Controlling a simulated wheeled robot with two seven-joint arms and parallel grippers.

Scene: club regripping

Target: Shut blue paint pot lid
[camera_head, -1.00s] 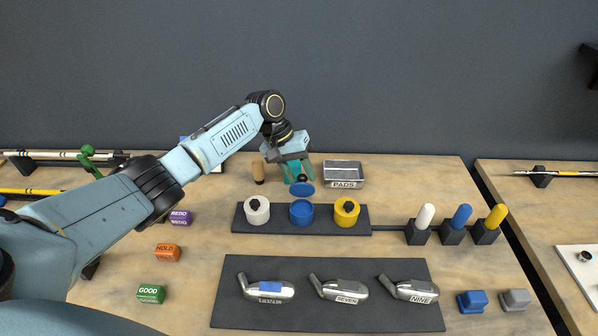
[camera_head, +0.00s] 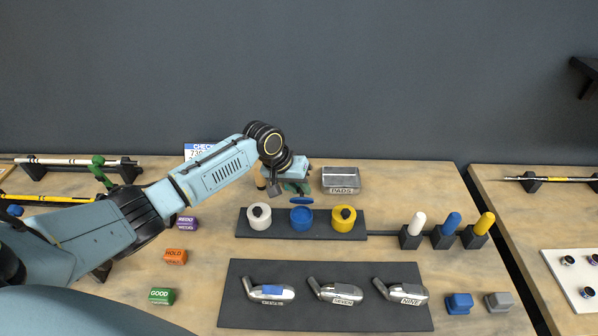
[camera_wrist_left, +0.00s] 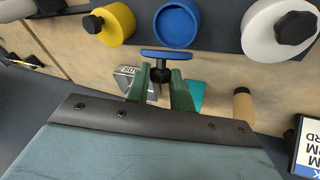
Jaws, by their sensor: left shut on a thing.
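The blue paint pot (camera_head: 301,219) stands open in the middle of the dark pot tray (camera_head: 357,228), between the white pot (camera_head: 259,217) and the yellow pot (camera_head: 344,218). My left gripper (camera_head: 297,186) is just behind the blue pot, with green fingers shut on the black knob of the blue lid (camera_head: 301,200). The lid is held tilted, above and behind the pot, apart from its rim. In the left wrist view the lid (camera_wrist_left: 166,55) shows edge-on between the fingers (camera_wrist_left: 160,88), near the open blue pot (camera_wrist_left: 177,22). My right gripper is not in view.
The white and yellow pots have their lids on. A metal PADS tin (camera_head: 341,178) stands behind the yellow pot, and a wooden cylinder (camera_head: 262,180) behind the white pot. Brushes in black holders (camera_head: 446,238) are to the right. Club heads lie on the front mat (camera_head: 237,310).

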